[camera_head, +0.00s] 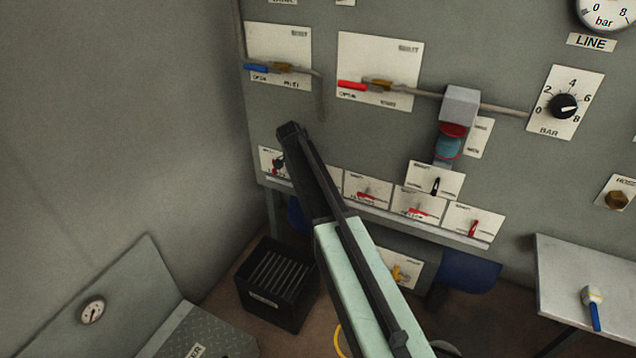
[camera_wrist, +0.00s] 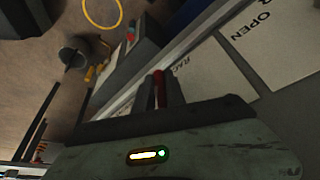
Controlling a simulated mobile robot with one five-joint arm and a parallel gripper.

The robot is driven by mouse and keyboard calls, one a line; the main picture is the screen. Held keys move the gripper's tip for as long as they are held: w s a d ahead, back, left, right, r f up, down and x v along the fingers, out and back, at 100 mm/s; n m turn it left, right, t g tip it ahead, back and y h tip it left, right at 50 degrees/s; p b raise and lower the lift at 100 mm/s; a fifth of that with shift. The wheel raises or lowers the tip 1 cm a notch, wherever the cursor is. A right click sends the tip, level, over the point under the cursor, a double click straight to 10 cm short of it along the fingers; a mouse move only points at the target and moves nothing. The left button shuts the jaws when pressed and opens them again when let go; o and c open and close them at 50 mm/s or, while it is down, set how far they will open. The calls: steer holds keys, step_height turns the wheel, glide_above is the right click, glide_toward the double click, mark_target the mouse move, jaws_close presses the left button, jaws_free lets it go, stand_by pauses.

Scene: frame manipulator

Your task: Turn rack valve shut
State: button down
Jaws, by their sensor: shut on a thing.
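A row of small white plates with red-handled valves runs along the lower panel, above a ledge. In the wrist view, my gripper (camera_wrist: 158,90) is shut on a red valve handle (camera_wrist: 159,88), its dark fingers on either side of it. The white plate (camera_wrist: 205,80) beside it has lettering starting "RAC", partly cut off. In the head view, my arm reaches up to the left end of the row, where a small plate (camera_head: 267,158) shows beside my gripper (camera_head: 280,163). My arm hides part of the row, and the handle's exact angle is hard to tell.
Other red-handled valves (camera_head: 418,211) sit to the right along the row. Above are a blue-handled valve (camera_head: 257,68) and a red-handled valve (camera_head: 352,85). A black crate (camera_head: 259,290) stands on the floor below. A grey shelf (camera_head: 560,285) with a brush (camera_head: 593,305) is at right.

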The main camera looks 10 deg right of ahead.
steer(key=shift+s, duration=0.2)
steer(key=c, duration=1.7)
jaws_free()
steer(key=shift+d+f, duration=0.1)
steer(key=shift+w, duration=0.1)
steer(key=shift+r+p, duration=0.3)
steer(key=shift+r, duration=0.05)
steer(key=p+v, duration=0.6)
steer(key=v, duration=0.1)
steer(key=shift+p, duration=0.3)
steer(key=shift+r, duration=0.1)
